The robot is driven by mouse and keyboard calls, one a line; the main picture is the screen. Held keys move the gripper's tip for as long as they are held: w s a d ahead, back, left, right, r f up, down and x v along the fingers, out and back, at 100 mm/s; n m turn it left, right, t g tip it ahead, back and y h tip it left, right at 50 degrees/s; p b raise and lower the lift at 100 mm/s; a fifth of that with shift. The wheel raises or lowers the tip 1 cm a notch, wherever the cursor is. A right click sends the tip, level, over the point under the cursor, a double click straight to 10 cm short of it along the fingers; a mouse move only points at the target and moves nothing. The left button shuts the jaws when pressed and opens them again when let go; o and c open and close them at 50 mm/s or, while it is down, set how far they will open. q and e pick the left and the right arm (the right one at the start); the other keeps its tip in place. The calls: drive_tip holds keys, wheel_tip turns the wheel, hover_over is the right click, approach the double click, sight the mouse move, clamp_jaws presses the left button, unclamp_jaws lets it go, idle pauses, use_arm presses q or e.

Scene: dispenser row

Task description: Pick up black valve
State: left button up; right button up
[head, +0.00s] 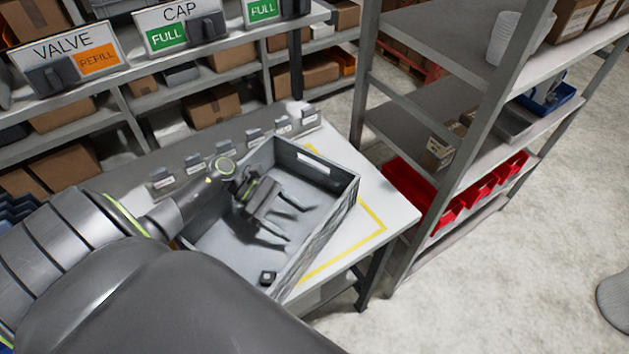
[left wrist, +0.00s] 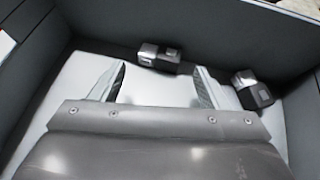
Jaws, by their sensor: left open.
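A small black part with a light top (head: 267,278), which looks like a black valve, lies on the floor of the grey crate (head: 338,222), near its front corner. The left wrist view shows two black-and-silver parts in the crate: one (left wrist: 158,57) ahead between my fingertips, near the wall, and one (left wrist: 251,89) to the right, outside the fingers. I cannot tell which of them matches the head view. My left gripper (head: 291,222) is open and empty, inside the crate; it also shows in the left wrist view (left wrist: 160,70). My right gripper is out of view.
The crate stands on a white table (head: 398,212) with yellow tape marks. A row of small dispensers (head: 224,146) lines the table's back edge. Shelves carry VALVE REFILL (head: 68,58) and CAP FULL (head: 180,28) signs. A metal rack (head: 440,105) with red bins stands at the right.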

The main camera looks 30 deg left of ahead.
use_arm(q)
drive_tip(key=shift+d, duration=0.45)
drive_tip(key=p+x, duration=0.2)
drive_tip(key=x, duration=0.2)
drive_tip(key=shift+w+d+p, duration=0.1)
drive_tip(key=shift+d+p, duration=0.05)
drive_tip(key=shift+p, duration=0.25)
drive_tip(key=shift+d+f, duration=0.5)
drive_tip(key=shift+c, duration=0.3)
drive_tip(key=c, duration=0.7)
